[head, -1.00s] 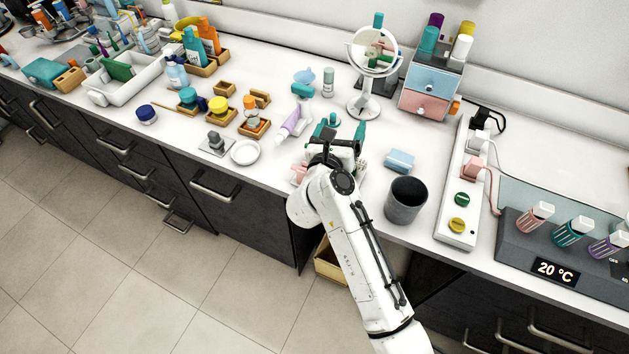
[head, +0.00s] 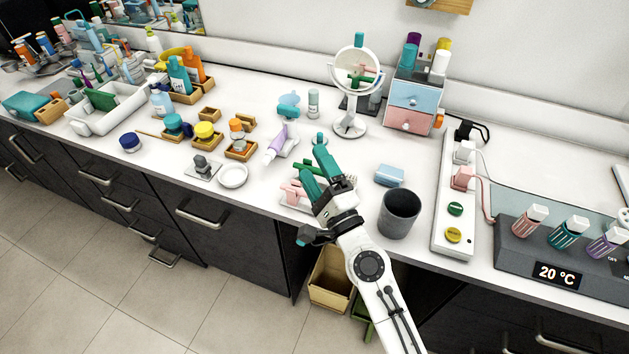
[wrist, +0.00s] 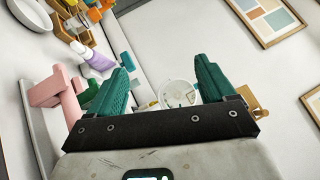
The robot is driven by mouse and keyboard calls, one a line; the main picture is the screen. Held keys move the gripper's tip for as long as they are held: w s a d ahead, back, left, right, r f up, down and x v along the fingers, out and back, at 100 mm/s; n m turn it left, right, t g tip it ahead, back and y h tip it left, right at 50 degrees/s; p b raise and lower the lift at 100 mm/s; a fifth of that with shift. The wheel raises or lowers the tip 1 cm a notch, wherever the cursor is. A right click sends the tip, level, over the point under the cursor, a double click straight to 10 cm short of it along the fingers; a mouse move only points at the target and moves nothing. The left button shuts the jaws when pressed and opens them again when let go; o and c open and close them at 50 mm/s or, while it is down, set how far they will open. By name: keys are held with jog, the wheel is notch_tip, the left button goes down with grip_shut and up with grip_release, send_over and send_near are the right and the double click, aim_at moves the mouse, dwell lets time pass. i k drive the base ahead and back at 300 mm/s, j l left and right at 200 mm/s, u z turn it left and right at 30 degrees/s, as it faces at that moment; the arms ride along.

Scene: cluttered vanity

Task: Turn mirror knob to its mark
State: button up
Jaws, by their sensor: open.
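The round mirror (head: 342,80) stands upright on a white stem and base towards the back of the counter. A teal cylindrical piece (head: 360,41) shows at the mirror's top edge; I cannot tell whether it is the knob, and no mark is readable. My gripper (head: 315,160), with teal fingers, is open and empty in front of the mirror, above the counter's front part and apart from it. In the wrist view the mirror (wrist: 178,93) shows small between the open fingers of my gripper (wrist: 163,75), some distance ahead.
A drawer box (head: 413,96) with bottles on top stands right of the mirror. A power strip (head: 456,205) is farther right.

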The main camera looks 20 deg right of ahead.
aim_at(350, 116)
jog(key=i+l+u, duration=0.55)
jog(key=i+l, duration=0.1)
jog(key=i, duration=0.05)
